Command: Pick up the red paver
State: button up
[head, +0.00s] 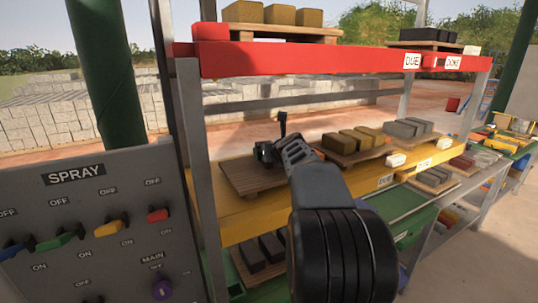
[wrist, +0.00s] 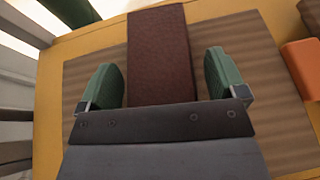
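The red paver (wrist: 158,55) shows in the wrist view as a dark red-brown block lying on a wooden board (wrist: 88,140) on the yellow shelf. My gripper (wrist: 165,75) is open, with one green-padded finger on each side of the paver. A narrow gap shows between each finger and the paver, wider on the right. The near end of the paver is hidden behind my gripper body. In the head view my gripper (head: 268,152) is over the left board (head: 250,182) on the middle shelf; I cannot make out the paver there.
An orange block (wrist: 304,66) lies at the right edge of the wrist view. To the right on the yellow shelf (head: 240,222) are boards of yellow blocks (head: 350,141) and grey blocks (head: 408,127). The red shelf (head: 330,60) runs above. A spray switch panel (head: 105,225) stands at left.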

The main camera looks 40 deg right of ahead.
jog(key=c, duration=1.4)
jog(key=shift+r, duration=0.1)
jog(key=shift+c, duration=0.4)
